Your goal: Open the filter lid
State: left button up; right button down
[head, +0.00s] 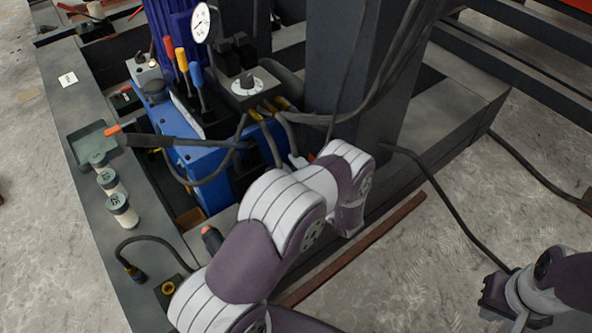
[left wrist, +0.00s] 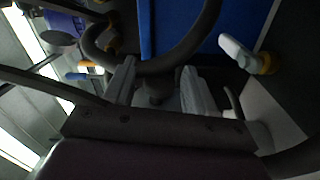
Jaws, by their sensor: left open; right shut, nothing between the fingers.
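I cannot pick out the filter lid with certainty. The blue hydraulic unit (head: 207,180) stands left of centre in the head view; its blue side also shows in the left wrist view (left wrist: 182,28). My left arm reaches towards its right side and hides my left gripper in the head view. In the left wrist view my left gripper (left wrist: 158,88) is open, with a small dark round part (left wrist: 154,90) seen between its fingers; contact cannot be told. My right gripper (head: 494,297) is shut and empty, over the floor at lower right.
A black hose (left wrist: 205,30) curves close beyond the left fingers, and a white-handled valve (left wrist: 240,52) is to their right. Levers (head: 183,62), a gauge (head: 201,22) and a dark column (head: 350,80) crowd the unit.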

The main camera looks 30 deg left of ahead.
aim_at(289, 165)
pick_arm(q)
grip_shut()
jog(key=r+n+p, duration=0.1)
jog(key=s+r+n+p, duration=0.1)
jog(key=p, duration=0.1)
jog(key=shift+s+a+r+n, duration=0.3)
jog(key=shift+a+n, duration=0.1)
jog(key=shift+s, duration=0.2)
jog(key=shift+f, duration=0.1)
grip_release()
jog(key=p+v, duration=0.2)
jog(key=v, duration=1)
jog(key=shift+s+d, duration=0.2)
jog(key=shift+d, duration=0.1)
